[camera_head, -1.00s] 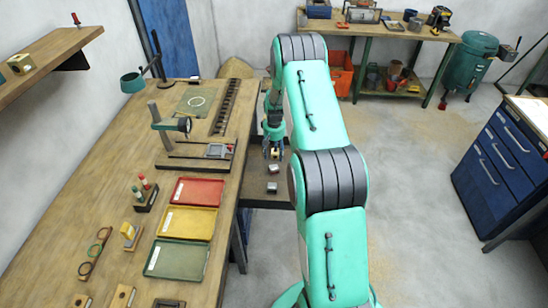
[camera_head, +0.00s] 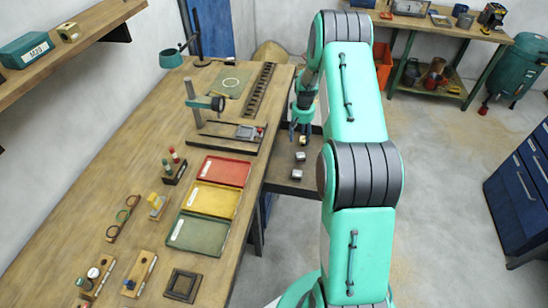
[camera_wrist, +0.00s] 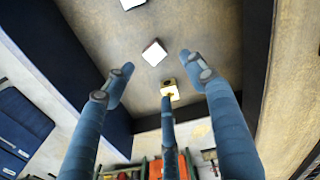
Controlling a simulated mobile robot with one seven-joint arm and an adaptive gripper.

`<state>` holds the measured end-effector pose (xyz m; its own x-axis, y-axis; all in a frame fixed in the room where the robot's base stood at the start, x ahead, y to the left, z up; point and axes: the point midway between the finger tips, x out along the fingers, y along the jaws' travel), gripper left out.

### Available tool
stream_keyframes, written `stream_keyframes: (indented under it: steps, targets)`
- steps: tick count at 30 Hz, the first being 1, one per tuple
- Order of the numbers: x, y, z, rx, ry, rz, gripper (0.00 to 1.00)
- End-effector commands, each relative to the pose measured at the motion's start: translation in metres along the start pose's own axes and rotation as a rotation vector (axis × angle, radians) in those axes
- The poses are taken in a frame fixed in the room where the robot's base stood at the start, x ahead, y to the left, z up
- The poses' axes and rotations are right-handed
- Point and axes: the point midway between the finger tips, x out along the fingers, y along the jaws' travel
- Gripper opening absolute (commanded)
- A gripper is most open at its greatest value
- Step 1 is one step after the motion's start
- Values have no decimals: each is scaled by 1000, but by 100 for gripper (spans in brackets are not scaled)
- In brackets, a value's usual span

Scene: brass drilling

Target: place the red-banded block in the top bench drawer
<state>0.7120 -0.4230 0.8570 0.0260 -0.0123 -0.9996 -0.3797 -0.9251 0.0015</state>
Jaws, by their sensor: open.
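The open drawer (camera_head: 280,187) juts from the right side of the bench. No red band can be made out on the brass-coloured block at this size. My gripper (camera_head: 301,130) is over the drawer, just beyond that block. In the wrist view my gripper (camera_wrist: 160,82) has its three fingers spread, with nothing held.
On the bench (camera_head: 110,160) stand red (camera_head: 224,171), yellow (camera_head: 211,200) and green (camera_head: 197,234) trays, a vise-like fixture (camera_head: 248,133) and a lamp-like stand (camera_head: 200,103). A shelf (camera_head: 85,35) holds a green box (camera_head: 27,49).

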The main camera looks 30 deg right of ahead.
Motion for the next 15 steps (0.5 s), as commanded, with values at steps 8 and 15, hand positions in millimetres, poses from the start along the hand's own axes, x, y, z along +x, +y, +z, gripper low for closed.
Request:
stream_keyframes:
  steps: [8, 15]
  targets:
    - [-95, -46, 9, -39, 49, 5, 56]
    - [-181, -92, 34, -80, 96, 6, 56]
